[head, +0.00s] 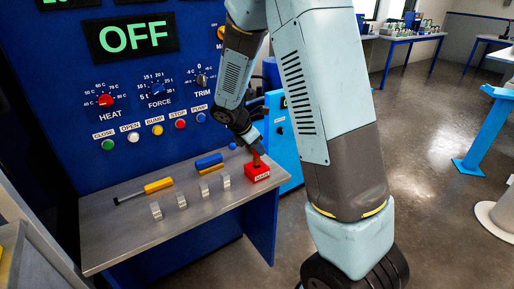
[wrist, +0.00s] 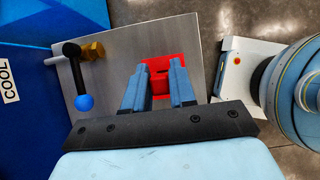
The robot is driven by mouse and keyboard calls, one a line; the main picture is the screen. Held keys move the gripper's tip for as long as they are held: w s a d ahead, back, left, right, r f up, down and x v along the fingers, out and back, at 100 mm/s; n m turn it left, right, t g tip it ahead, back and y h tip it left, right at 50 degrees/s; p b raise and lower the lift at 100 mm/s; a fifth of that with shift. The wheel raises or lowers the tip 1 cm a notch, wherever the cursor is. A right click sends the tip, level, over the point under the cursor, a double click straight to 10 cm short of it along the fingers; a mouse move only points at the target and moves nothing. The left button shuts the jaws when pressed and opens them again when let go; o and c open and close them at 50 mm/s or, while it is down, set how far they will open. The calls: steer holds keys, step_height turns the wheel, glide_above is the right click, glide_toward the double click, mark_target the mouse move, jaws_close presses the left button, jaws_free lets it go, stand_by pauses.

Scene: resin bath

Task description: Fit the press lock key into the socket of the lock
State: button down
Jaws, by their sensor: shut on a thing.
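The lock is a small red block (head: 257,174) with a white label, standing at the right end of the grey shelf. In the wrist view the red lock (wrist: 161,90) shows between and beyond my fingers, with a dark opening on it. My gripper (head: 255,152) points down right above the lock. In the wrist view my gripper (wrist: 158,67) has its two blue-grey fingers either side of a reddish piece, which I take for the key. The key is hard to tell from the red lock behind it. I cannot tell how far it sits in the socket.
The grey shelf (head: 150,233) also carries a yellow-handled tool (head: 158,185), a blue and yellow piece (head: 208,161) and several upright metal clips (head: 181,201). A blue control panel (head: 60,100) rises behind. In the wrist view a blue-balled lever (wrist: 84,102) stands left of my fingers.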

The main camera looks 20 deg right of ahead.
steer(key=shift+f, duration=1.55)
steer(key=c, duration=0.8)
jaws_free()
steer(key=shift+c, duration=0.2)
steer(key=v, duration=1.3)
steer(key=shift+r, duration=0.3)
steer(key=shift+a, duration=0.1)
step_height(320, 180, up, 12)
glide_above(254, 150)
steer(key=s+a, duration=0.2)
steer(key=a, duration=0.3)
steer(key=shift+w+a, duration=0.1)
steer(key=shift+a, duration=0.1)
